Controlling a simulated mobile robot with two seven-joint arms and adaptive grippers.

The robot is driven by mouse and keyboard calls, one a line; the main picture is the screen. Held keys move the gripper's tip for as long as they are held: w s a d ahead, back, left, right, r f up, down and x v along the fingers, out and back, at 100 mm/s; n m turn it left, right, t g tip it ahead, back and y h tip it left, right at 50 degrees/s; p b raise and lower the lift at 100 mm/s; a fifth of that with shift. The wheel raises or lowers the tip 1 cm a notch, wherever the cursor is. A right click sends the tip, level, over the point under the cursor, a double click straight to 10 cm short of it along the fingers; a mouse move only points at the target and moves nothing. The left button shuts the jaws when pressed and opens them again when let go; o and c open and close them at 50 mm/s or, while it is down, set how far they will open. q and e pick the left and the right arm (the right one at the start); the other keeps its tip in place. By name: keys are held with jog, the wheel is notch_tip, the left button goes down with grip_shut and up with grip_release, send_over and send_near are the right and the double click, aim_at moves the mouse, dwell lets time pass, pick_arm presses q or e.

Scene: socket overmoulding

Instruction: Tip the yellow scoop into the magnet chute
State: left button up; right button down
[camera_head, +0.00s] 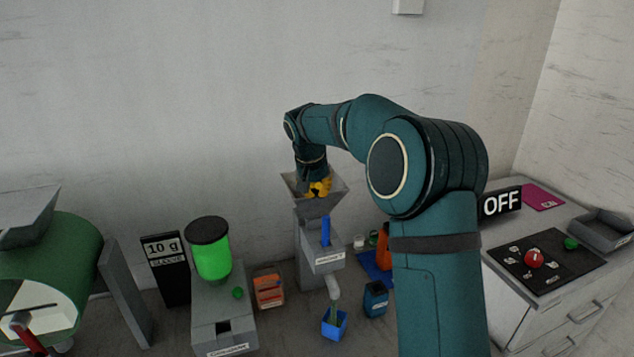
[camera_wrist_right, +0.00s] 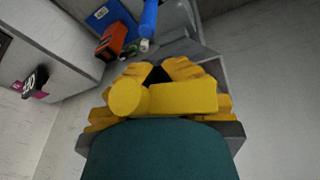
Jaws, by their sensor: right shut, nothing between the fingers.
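My right gripper (camera_head: 319,188) reaches down into a grey flared hopper (camera_head: 322,208) on top of a grey stand. Its fingers are orange-yellow and shut, at the hopper's mouth. In the right wrist view the fingertips (camera_wrist_right: 158,72) close over a black gap. A brighter yellow piece (camera_wrist_right: 185,98), a round disc end with a bar, lies across the fingers, near the camera. It looks like the yellow scoop, but I cannot tell it surely from the gripper's own parts. The hopper's inside is mostly hidden. I cannot read its label as the magnet chute. My left gripper is out of view.
A blue upright part (camera_head: 326,231) and a spout sit below the hopper, above a blue cup (camera_head: 334,323). A green-filled jar (camera_head: 212,248) and an orange box (camera_head: 269,290) stand left. A black panel with a red button (camera_head: 534,258) is right. The wall stands close behind.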

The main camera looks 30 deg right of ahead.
jog(key=n+t+b, duration=0.1)
jog(key=a+r+n+t+b, duration=0.1)
jog(key=n+b, duration=0.1)
jog(key=shift+w+r+y, duration=0.15)
jog(key=shift+w+y, duration=0.05)
jog(key=shift+y, duration=0.2)
dwell(0.5)
jog(key=t+b, duration=0.1)
jog(key=b, duration=0.2)
jog(key=n+t+b, duration=0.1)
jog(key=b, duration=0.2)
jog(key=shift+w+a+f, duration=0.15)
jog(key=shift+a+f, duration=0.15)
jog(key=shift+f, duration=0.1)
jog(key=shift+r+t+b, duration=0.15)
jog(key=shift+t+b, duration=0.15)
jog(key=shift+b, duration=0.15)
jog(key=shift+r, duration=0.1)
